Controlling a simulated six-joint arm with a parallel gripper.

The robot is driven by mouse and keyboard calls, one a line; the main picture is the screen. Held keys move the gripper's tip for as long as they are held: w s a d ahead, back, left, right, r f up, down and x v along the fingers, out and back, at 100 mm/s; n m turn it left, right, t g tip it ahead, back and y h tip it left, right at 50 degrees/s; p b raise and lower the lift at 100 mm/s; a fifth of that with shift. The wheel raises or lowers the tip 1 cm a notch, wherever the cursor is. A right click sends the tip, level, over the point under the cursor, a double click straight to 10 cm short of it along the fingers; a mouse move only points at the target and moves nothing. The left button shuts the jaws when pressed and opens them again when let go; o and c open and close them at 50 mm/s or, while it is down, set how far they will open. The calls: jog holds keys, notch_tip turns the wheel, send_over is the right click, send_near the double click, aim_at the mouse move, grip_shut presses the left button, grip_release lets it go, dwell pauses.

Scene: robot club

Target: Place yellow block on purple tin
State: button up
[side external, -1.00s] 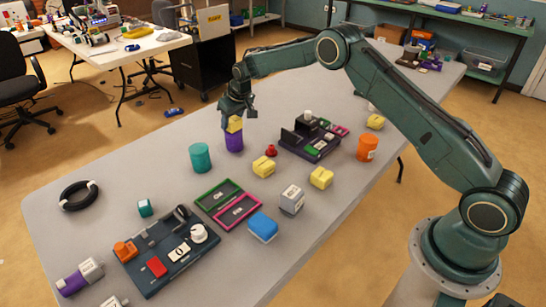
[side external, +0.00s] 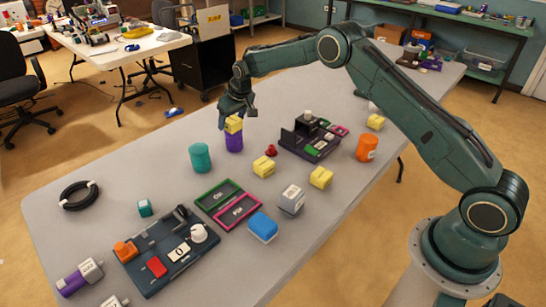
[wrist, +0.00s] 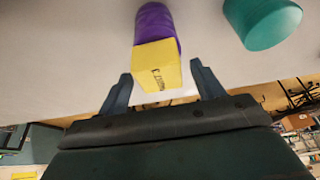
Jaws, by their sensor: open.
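The purple tin (side external: 234,143) stands upright on the grey table, and a yellow block (side external: 233,125) rests on its top. In the wrist view the yellow block (wrist: 157,66) hides part of the purple tin (wrist: 155,22). My gripper (side external: 237,108) is just above the block in the side view. In the wrist view my gripper (wrist: 158,84) is open, with a fingertip on each side of the block's near end and gaps between. More yellow blocks lie on the table: one (side external: 264,166), another (side external: 321,177) and one at the far right (side external: 375,122).
A teal tin (side external: 200,158) stands left of the purple tin. A red piece (side external: 270,150) and a dark tray with parts (side external: 309,146) are to its right. An orange tin (side external: 367,148) is farther right.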

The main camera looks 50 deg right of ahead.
jog(key=v, duration=1.1)
jog(key=shift+r, duration=0.3)
jog(key=shift+s, duration=0.15)
jog(key=s+a+r, duration=0.3)
jog(key=s+r, duration=1.4)
jog(key=s, duration=0.4)
jog(key=s+a+f+t, duration=0.1)
jog(key=s+f, duration=0.2)
jog(key=s, duration=2.3)
jog(key=shift+f, duration=0.2)
